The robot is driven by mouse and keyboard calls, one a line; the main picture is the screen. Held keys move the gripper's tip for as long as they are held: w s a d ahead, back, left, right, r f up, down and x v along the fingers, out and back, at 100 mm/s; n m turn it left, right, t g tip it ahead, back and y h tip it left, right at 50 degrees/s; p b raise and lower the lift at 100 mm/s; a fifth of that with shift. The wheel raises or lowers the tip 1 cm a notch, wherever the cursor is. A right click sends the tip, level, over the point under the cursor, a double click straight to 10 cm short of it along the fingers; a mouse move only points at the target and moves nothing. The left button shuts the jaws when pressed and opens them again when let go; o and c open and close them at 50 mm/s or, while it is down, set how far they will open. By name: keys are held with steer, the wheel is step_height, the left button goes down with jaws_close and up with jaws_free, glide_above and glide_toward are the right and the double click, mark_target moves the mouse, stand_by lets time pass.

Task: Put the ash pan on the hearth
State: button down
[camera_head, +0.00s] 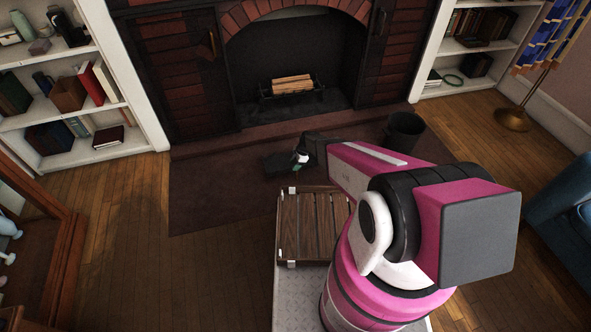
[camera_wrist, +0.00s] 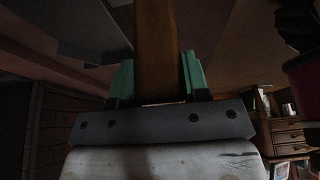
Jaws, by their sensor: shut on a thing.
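The ash pan (camera_head: 277,164) shows in the head view as a small, dark, flat shape in front of the fireplace, above the dark rug. My gripper (camera_head: 301,159) is at its right side. In the wrist view my gripper's green fingers (camera_wrist: 158,80) are shut on a brown bar, which looks like the ash pan's handle (camera_wrist: 155,42). The low reddish-brown hearth (camera_head: 225,143) runs along the fireplace front, just beyond the pan. I cannot tell the pan's height above the rug.
A black bucket (camera_head: 405,132) stands right of my arm, near the hearth. Logs (camera_head: 292,85) lie on a grate in the firebox. A slatted wooden deck (camera_head: 308,225) is below my arm. Bookshelves (camera_head: 98,140) stand on both sides. The left hearth is clear.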

steer(key=shift+w+f, duration=0.2)
steer(key=shift+f, duration=1.95)
steer(key=c, duration=0.6)
jaws_free()
